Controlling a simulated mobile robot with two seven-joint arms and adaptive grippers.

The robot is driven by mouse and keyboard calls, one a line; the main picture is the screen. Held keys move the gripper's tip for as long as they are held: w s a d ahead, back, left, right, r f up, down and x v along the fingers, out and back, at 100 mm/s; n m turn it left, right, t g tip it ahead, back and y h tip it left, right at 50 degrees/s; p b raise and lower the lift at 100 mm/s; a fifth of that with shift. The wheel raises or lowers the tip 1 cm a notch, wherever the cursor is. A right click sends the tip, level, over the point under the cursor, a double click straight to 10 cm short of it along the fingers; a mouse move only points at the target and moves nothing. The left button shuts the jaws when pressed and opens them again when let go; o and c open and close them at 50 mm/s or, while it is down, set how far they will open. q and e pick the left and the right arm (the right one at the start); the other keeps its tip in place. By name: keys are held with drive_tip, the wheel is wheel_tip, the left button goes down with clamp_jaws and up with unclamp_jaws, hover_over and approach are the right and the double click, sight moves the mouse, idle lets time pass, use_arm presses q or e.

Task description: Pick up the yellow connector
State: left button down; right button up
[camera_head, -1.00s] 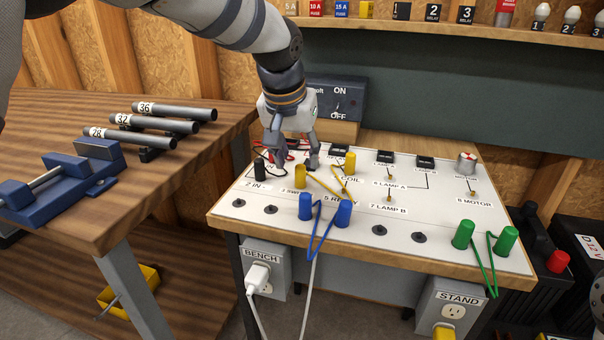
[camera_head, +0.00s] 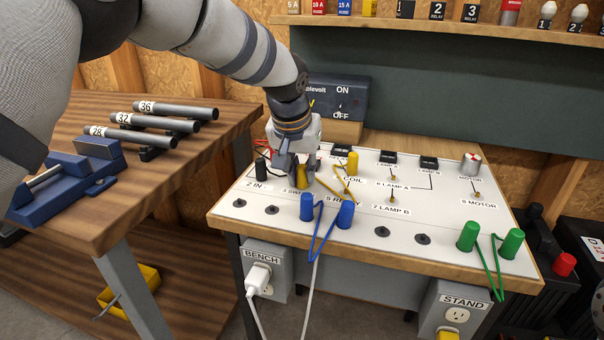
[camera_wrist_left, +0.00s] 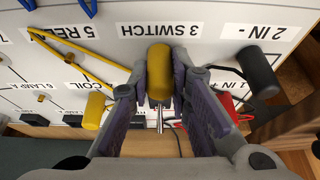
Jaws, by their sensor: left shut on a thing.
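My right gripper is not in view.
A black connector (camera_head: 262,166) stands close left of my left gripper. Blue connectors (camera_head: 345,214) with a blue wire are in front, green connectors (camera_head: 511,243) at the right. The board (camera_head: 285,232) has a wooden edge. A blue vise (camera_head: 75,180) and pipes are on the left bench.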

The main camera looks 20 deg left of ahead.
sight(304, 164)
use_arm(q)
drive_tip(key=shift+r, duration=0.35)
drive_tip(key=v, duration=0.4)
drive_tip(key=shift+w+d+r, duration=0.1)
drive_tip(key=shift+w, duration=0.35)
drive_tip(key=s+d+r+p, duration=0.3)
drive_tip(key=s+r, duration=0.5)
drive_tip(key=s, duration=0.4)
drive_tip(key=shift+s+d+r, duration=0.15)
drive_tip(key=shift+s+d, duration=0.15)
drive_tip(key=shift+s, duration=0.1)
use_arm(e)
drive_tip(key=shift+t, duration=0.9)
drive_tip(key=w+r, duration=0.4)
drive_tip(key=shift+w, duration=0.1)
